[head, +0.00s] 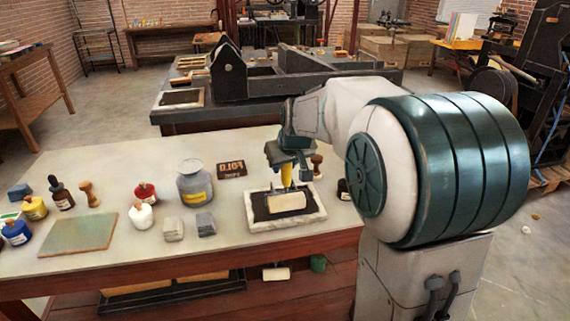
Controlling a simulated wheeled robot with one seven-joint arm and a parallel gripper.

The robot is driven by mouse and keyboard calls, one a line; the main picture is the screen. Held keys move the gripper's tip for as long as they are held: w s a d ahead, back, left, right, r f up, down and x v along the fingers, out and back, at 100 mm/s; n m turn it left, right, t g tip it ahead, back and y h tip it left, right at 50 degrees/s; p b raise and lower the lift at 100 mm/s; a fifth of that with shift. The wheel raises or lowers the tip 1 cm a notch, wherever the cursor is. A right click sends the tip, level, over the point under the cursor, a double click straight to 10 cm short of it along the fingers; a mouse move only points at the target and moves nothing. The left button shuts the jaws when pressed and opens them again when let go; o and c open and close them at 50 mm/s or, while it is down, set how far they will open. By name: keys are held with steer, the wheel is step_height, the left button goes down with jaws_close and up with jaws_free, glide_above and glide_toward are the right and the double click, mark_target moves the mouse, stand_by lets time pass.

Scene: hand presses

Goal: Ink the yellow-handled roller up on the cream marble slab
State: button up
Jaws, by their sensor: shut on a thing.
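The cream marble slab (259,225) lies near the front of the pale worktop, with a dark ink patch over its middle. My gripper (287,172) is above the slab, pointing down, shut on the yellow handle of the roller (287,202). The roller's pale cylinder is low over the front part of the dark patch. I cannot tell whether it touches the ink. The side facing me looks cream, with no ink showing on it.
Left of the slab are a grey can (194,186) with a yellow label, two grey blocks (174,229), a white pot (141,216) and a red pot (147,193). A greenish plate (78,234) lies further left. A sign block (231,169) stands behind. My arm hides the right end.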

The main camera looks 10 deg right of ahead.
steer(key=shift+f, duration=0.3)
steer(key=shift+w, duration=0.1)
stand_by(0.3)
steer(key=shift+w+p, duration=0.9)
steer(key=shift+w, duration=2.5)
steer(key=shift+s+b, duration=1.7)
steer(key=shift+s, duration=1.75)
steer(key=shift+w+p, duration=1.3)
steer(key=shift+w, duration=2.15)
steer(key=shift+s+b, duration=1.7)
steer(key=shift+s, duration=1.8)
